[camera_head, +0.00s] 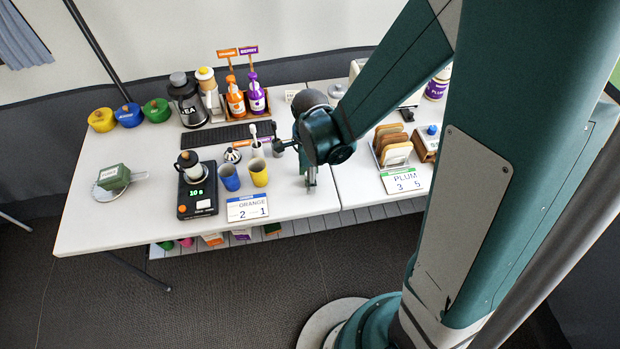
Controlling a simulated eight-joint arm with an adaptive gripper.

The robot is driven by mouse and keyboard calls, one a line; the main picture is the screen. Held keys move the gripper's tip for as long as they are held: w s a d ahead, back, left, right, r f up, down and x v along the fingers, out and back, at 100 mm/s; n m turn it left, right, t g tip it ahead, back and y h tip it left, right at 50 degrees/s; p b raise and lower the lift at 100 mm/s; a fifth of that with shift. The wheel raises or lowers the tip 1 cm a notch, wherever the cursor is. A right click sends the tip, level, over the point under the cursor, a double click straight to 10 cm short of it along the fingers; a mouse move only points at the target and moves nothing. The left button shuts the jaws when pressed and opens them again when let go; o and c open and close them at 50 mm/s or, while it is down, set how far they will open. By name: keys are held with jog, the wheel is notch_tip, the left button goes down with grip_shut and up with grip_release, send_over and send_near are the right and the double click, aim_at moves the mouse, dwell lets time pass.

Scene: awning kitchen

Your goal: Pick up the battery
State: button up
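I cannot make out a battery for certain in the head view. My arm reaches over the white table (120,225), and my gripper (311,184) points down near its front edge, right of the yellow cup (259,173). The gripper is small and partly covered by my own wrist, so I cannot tell whether its fingers are open or shut or hold anything. My arm hides part of the table's right side.
Left of my gripper stand a blue cup (229,178), a black scale (184,206) and a number card (247,208). A green block (113,177) sits on a plate at far left. Bottles (236,101) stand behind. A rack of brown slabs (391,143) is at right.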

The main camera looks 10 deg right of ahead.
jog(key=shift+c, duration=0.5)
jog(key=c, duration=1)
jog(key=shift+o, duration=0.2)
jog(key=shift+r, duration=0.15)
jog(key=shift+r+p, duration=1.45)
jog(key=shift+r, duration=3.4)
